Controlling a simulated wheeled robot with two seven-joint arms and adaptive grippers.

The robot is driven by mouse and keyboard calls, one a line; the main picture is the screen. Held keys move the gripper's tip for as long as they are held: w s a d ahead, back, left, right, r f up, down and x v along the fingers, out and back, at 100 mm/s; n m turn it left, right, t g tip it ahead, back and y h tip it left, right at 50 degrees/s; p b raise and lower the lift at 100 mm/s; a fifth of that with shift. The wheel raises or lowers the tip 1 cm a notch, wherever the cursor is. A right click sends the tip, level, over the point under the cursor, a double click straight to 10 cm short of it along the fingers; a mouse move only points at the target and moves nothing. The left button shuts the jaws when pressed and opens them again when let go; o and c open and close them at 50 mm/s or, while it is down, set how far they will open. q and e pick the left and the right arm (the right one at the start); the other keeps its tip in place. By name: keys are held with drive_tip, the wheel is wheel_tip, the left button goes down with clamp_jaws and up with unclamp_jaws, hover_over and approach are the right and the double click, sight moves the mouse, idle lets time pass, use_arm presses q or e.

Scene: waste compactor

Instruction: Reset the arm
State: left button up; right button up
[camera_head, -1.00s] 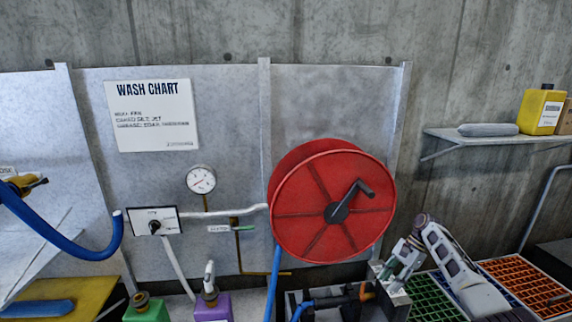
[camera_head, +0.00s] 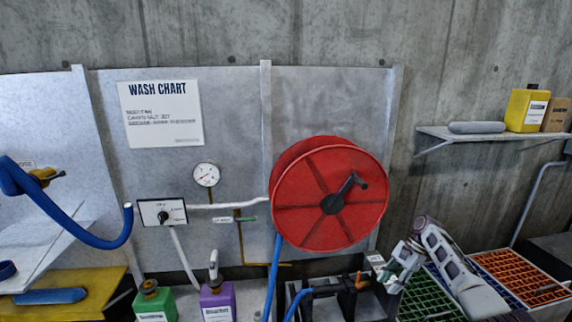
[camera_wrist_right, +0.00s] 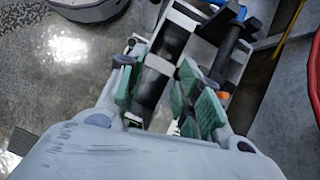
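My right arm enters the head view at the lower right, and its gripper (camera_head: 388,277) points left, beside the dark stand below the red hose reel. In the right wrist view the two green-padded fingers (camera_wrist_right: 165,100) are apart. Black and white parts show between and beyond them, and I see nothing clearly clamped. I cannot tell whether the fingers touch the stand (camera_head: 345,303). My left gripper is not in the head view.
The red hose reel (camera_head: 300,205) hangs above the stand. A green container (camera_head: 155,303) and a purple container (camera_head: 217,302) stand left of it. Green (camera_head: 430,298) and orange (camera_head: 515,275) grates lie around my right arm. A wall shelf (camera_head: 480,137) holds a yellow jug (camera_head: 527,110).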

drive_tip(key=s+d+f+n+h+p, duration=0.1)
drive_tip(key=s+f+n+h, duration=0.1)
drive_tip(key=s+f, duration=0.8)
drive_tip(key=s+f+n+t+h, duration=0.1)
drive_tip(key=s+f+n, duration=0.15)
drive_tip(key=f, duration=1.35)
drive_tip(key=s+d+f+n+h+p, duration=0.1)
drive_tip(key=s+f+h, duration=0.1)
drive_tip(key=s+f, duration=0.8)
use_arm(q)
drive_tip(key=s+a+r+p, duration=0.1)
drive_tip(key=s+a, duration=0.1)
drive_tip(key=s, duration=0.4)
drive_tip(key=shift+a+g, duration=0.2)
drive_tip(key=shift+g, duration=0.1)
use_arm(e)
drive_tip(key=s+a+f+n, duration=0.1)
drive_tip(key=s+f+n, duration=0.2)
drive_tip(key=s, duration=0.8)
drive_tip(key=s+a+f+n+t+h, duration=0.1)
drive_tip(key=s+f+n, duration=0.3)
drive_tip(key=s+f, duration=0.4)
drive_tip(key=s+a+f+n+t, duration=0.1)
drive_tip(key=s+a+f+n, duration=0.2)
drive_tip(key=s, duration=1.2)
wheel_tip(320, 180, down, 3)
drive_tip(key=shift+s+a+r+n+h, duration=0.1)
drive_tip(key=shift+s+a+n+h, duration=0.15)
drive_tip(key=shift+n, duration=0.3)
